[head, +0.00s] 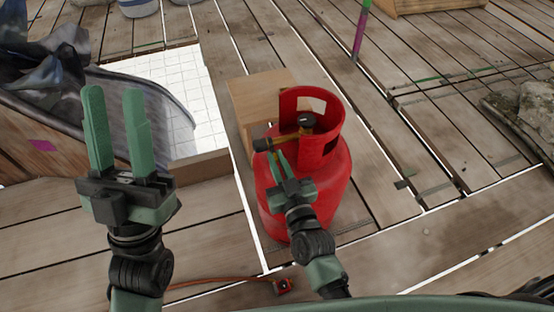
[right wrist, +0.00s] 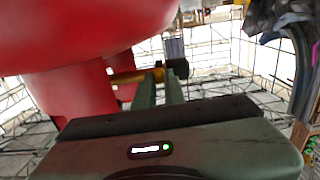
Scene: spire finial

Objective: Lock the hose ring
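A red gas cylinder (head: 335,185) stands upright on the planks, with a cut-out collar around its top. Inside the collar is a brass valve with a black top knob (head: 306,120). A black ring-like fitting (head: 263,144) sits on the valve's outlet end; it also shows in the right wrist view (right wrist: 178,67). My right gripper (head: 276,156) is beside the cylinder, fingertips at or just short of this fitting. Its fingers (right wrist: 160,84) show a narrow gap; contact with the fitting cannot be told. My left gripper (head: 112,92) is open and empty, pointing up at the left.
A wooden box (head: 250,98) stands just behind the cylinder. An orange hose (head: 215,279) with a red end piece (head: 284,286) lies on the deck in front. Dark cloth (head: 60,65) and a white-gridded opening (head: 165,85) are at left. Planks to the right are mostly clear.

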